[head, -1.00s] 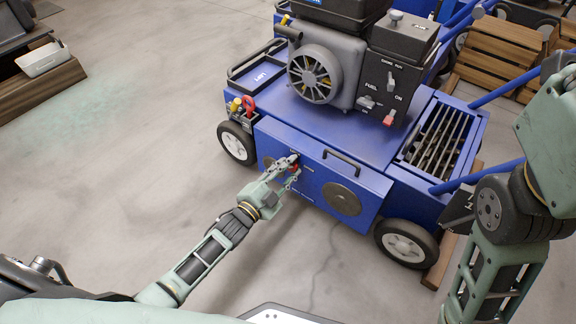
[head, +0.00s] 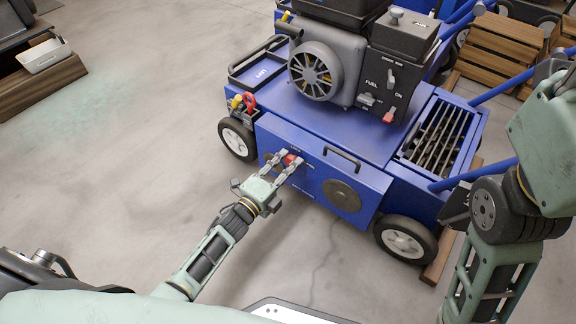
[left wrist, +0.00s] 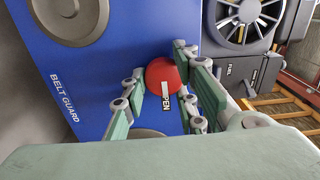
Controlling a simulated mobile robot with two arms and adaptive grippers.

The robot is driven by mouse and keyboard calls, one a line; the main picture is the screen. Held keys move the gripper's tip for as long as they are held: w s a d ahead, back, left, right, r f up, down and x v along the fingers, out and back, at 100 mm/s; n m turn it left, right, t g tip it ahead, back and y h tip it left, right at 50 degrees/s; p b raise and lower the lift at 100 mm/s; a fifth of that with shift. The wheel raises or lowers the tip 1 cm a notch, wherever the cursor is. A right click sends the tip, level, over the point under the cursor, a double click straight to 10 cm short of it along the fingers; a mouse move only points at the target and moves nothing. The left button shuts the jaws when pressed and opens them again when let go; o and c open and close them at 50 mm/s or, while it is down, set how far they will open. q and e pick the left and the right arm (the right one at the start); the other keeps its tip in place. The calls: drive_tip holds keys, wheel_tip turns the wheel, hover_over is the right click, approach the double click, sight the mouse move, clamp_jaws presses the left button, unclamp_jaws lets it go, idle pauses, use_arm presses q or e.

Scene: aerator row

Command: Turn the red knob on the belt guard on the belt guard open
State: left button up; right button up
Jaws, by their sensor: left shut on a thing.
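The red knob (head: 291,160) sits on the blue belt guard (head: 320,178) at the front of the blue aerator. My left gripper (head: 282,161) is at the knob with its fingers on either side, shut on it. In the left wrist view the red knob (left wrist: 165,76) is round with a pale pointer mark, between the fingers of the gripper (left wrist: 166,88). A label ending in "PEN" shows beside the knob, partly covered. "BELT GUARD" is printed on the panel (left wrist: 95,75). Of my right arm only links show at the right; its gripper is not visible.
A black handle (head: 341,157) and a round dark disc (head: 342,195) are on the guard to the right of the knob. The engine (head: 325,65) and the control box with red switch stand above. The floor (head: 130,170) at left is clear.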

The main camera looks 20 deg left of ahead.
use_arm(q)
drive_tip(key=shift+s+d+f+m, duration=0.2)
drive_tip(key=shift+f+m, duration=0.1)
drive_tip(key=shift+f, duration=0.25)
drive_tip(key=o, duration=1)
drive_tip(key=shift+c, duration=0.2)
drive_tip(key=shift+r, duration=0.1)
drive_tip(key=v, duration=1.2)
drive_tip(key=shift+w+a+r, duration=0.15)
drive_tip(key=shift+a, duration=0.05)
